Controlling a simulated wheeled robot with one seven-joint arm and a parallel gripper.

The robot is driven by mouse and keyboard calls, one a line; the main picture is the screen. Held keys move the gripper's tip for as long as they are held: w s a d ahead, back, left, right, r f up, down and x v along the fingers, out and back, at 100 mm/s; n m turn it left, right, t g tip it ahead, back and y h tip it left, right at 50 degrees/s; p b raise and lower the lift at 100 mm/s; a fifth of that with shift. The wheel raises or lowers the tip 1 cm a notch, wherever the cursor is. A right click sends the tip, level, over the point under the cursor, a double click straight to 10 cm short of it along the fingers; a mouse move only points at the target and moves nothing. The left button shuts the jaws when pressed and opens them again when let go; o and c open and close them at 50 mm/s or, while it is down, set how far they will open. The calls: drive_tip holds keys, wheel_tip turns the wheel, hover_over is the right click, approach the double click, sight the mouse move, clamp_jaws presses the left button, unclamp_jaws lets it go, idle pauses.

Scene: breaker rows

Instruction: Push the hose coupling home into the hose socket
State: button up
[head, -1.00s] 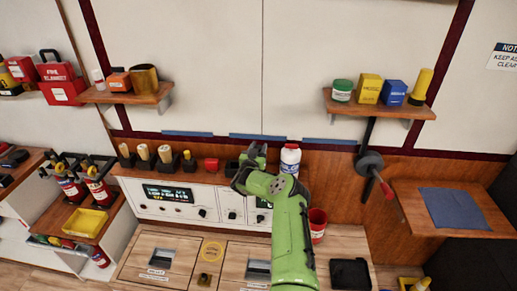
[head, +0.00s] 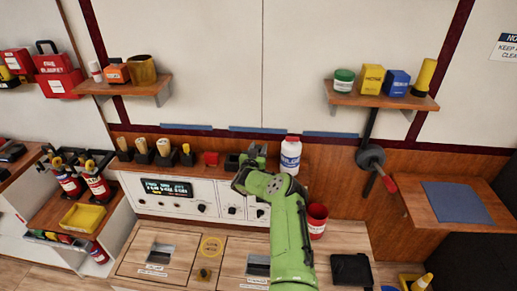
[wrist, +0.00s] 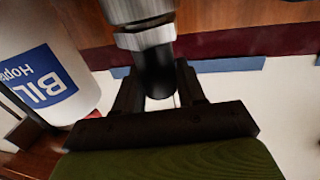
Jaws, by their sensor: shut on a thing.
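In the wrist view my gripper (wrist: 158,88) has its two dark fingers closed around the black end of a cylindrical piece with a silver collar and nut, which looks like the hose coupling (wrist: 145,38). The silver part runs out of the top of the picture, so its far end is hidden. In the head view my gripper (head: 254,156) is over the back ledge, just left of a white bottle, and the coupling cannot be made out there. I cannot pick out the hose socket in either view.
The white bottle (head: 291,154) with a blue label stands close beside my gripper; it fills the left of the wrist view (wrist: 40,65). A red cup (head: 317,220) stands in front.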

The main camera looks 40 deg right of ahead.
drive_tip(key=shift+f, duration=0.35)
drive_tip(key=o, duration=1.3)
drive_tip(key=p+v, duration=0.4)
drive_tip(key=v, duration=1.1)
drive_tip(key=shift+s+a+p, duration=0.15)
drive_tip(key=shift+a+p, duration=0.2)
drive_tip(key=shift+p, duration=0.05)
